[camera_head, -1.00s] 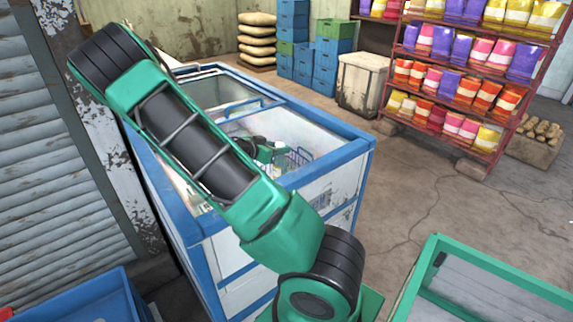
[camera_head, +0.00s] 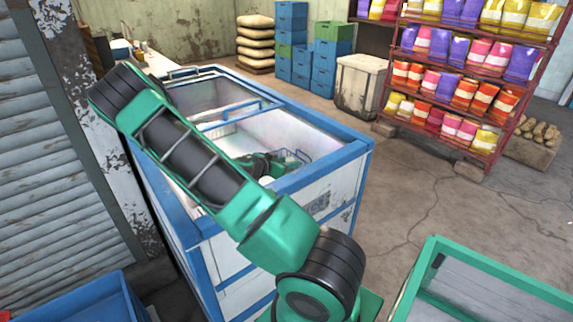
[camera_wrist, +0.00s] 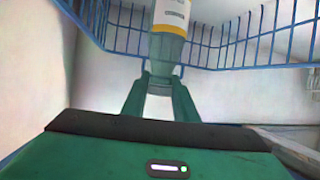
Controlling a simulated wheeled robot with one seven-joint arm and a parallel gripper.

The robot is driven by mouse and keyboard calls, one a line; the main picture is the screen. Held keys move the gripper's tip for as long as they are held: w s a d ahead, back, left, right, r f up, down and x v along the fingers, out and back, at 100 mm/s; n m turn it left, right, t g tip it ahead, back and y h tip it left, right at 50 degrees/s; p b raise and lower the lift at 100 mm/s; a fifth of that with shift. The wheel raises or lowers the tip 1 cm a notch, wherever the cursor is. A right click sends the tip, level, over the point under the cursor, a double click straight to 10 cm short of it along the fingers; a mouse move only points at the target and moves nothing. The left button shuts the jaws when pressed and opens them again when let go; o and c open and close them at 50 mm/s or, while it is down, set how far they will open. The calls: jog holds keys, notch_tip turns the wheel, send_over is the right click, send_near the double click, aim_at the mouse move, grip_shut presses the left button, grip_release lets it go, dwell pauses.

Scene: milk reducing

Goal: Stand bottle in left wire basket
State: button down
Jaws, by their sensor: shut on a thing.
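A bottle (camera_wrist: 170,45) with a white and yellow label and a greyish lower part shows at the top of the wrist view. My gripper (camera_wrist: 162,80) is shut on it, with a green finger on each side. The top of the bottle is cut off by the frame. A blue wire basket (camera_wrist: 215,48) stands behind and around the bottle in the wrist view; I cannot tell whether the bottle is inside it or above it. In the head view my gripper (camera_head: 258,165) is down inside the chest freezer, beside a blue wire basket (camera_head: 293,157). The bottle is hard to make out there.
The blue-rimmed chest freezer (camera_head: 345,158) has high walls around my gripper and an open top. A green-framed bin (camera_head: 490,270) stands at front right, and a blue crate (camera_head: 85,300) at front left. A shelf of colourful bags (camera_head: 465,85) stands behind, with clear floor before it.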

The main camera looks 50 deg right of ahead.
jog(key=c, duration=1.4)
grip_release()
jog(key=shift+a, duration=0.1)
jog(key=v, duration=0.7)
jog(key=shift+a, duration=0.15)
jog(key=shift+r, duration=0.1)
